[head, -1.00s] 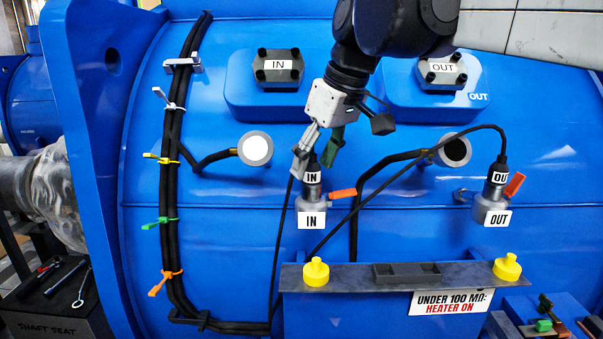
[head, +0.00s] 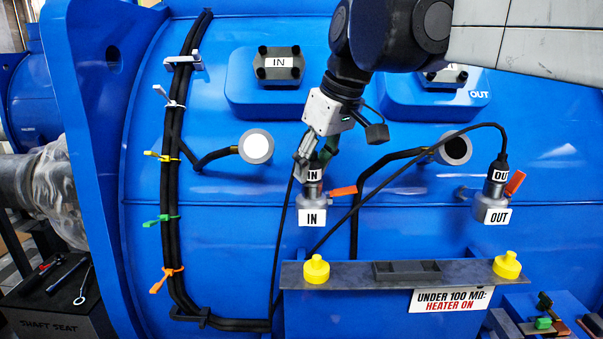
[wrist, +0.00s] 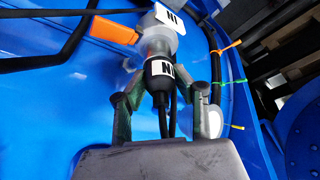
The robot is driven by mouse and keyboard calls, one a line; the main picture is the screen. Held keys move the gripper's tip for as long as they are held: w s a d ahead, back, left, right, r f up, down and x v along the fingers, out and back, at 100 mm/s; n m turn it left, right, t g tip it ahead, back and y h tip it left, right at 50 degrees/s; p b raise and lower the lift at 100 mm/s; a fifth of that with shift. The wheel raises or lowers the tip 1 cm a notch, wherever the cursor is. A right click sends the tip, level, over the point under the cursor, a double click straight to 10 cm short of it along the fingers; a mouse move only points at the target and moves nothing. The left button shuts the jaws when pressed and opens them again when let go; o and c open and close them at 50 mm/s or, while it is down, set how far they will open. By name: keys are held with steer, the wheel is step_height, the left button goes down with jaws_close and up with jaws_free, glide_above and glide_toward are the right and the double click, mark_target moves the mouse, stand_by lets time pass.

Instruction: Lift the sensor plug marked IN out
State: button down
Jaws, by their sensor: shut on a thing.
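The IN plug (head: 314,174) is a black plug with a white IN label, standing upright in its grey socket (head: 313,199). The socket has an orange lever (head: 343,191) pointing right in the head view and its own white IN tag. My gripper (head: 313,168) is shut on the plug from above. In the wrist view, the fingers (wrist: 158,92) stand on both sides of the black plug (wrist: 160,75), and its cable runs down between them. The plug still sits in the socket, with no clear gap between them. The far side of the plug is hidden.
A dark shelf (head: 350,280) with two yellow caps (head: 316,269) lies below. A tied cable bundle (head: 170,150) runs down the left.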

steer(key=shift+r, duration=0.1)
step_height(320, 180, up, 3)
steer(key=shift+r, duration=0.2)
steer(key=s+a+r+b, duration=0.1)
steer(key=s+a+r, duration=0.4)
steer(key=a, duration=0.5)
step_height(320, 180, up, 2)
steer(key=shift+a+r, duration=0.2)
